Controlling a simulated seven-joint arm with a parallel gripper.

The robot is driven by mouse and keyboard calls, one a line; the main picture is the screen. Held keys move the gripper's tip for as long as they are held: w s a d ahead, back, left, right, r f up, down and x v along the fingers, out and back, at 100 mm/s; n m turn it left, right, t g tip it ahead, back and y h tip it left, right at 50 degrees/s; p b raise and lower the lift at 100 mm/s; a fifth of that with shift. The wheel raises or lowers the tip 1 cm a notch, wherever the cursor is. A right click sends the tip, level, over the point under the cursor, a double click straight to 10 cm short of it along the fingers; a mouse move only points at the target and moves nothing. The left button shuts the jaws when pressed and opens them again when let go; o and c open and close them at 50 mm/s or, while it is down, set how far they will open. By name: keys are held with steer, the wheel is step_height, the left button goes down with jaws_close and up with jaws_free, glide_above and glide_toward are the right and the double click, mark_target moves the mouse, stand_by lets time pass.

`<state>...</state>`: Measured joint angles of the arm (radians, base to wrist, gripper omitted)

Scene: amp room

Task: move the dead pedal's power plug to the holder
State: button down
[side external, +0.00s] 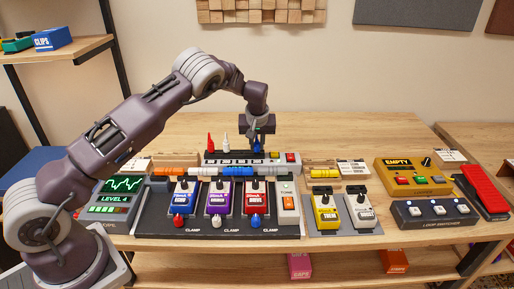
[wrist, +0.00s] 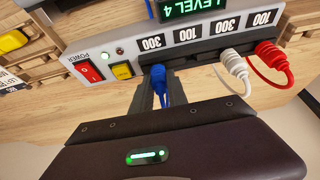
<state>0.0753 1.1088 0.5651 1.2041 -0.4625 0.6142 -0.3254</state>
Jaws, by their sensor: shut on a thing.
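My gripper (side external: 258,128) points down over the grey power strip (side external: 277,169) behind the pedals. It is shut on a blue plug (side external: 257,146), which also shows between the fingers in the wrist view (wrist: 158,78). The plug is at the end of the strip's socket row near the red switch; I cannot tell if it is seated or just above. A white plug (side external: 226,144) and a red plug (side external: 210,143) stand upright in the strip. Blue (side external: 184,197), purple (side external: 218,197) and red (side external: 255,197) pedals sit on the black board. I cannot tell which thing is the holder.
A red power switch (wrist: 87,72) and yellow button (wrist: 122,70) are on the strip. A yellow pedal (side external: 326,211) and white pedal (side external: 361,211) stand right of the board. A yellow EMPTY box (side external: 410,177) and red foot pedal (side external: 484,193) are farther right. The back table is clear.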

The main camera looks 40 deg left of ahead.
steer(key=r, duration=0.9)
steer(key=shift+s+a+r, duration=0.1)
steer(key=shift+a+r, duration=0.1)
steer(key=shift+r, duration=0.1)
steer(key=s+a+n+g+y, duration=0.1)
steer(key=s+a+n+g, duration=0.2)
steer(key=s+a+n, duration=0.95)
steer(key=shift+s+a+f+m, duration=0.6)
steer(key=shift+f, duration=0.6)
steer(key=shift+s+a+f+m, duration=0.55)
steer(key=shift+s+f, duration=0.1)
steer(key=shift+f, duration=0.6)
steer(key=shift+s+a+f+m, duration=0.6)
steer(key=shift+f, duration=0.6)
steer(key=shift+f, duration=0.2)
steer(key=shift+f, duration=0.4)
steer(key=shift+f, duration=0.4)
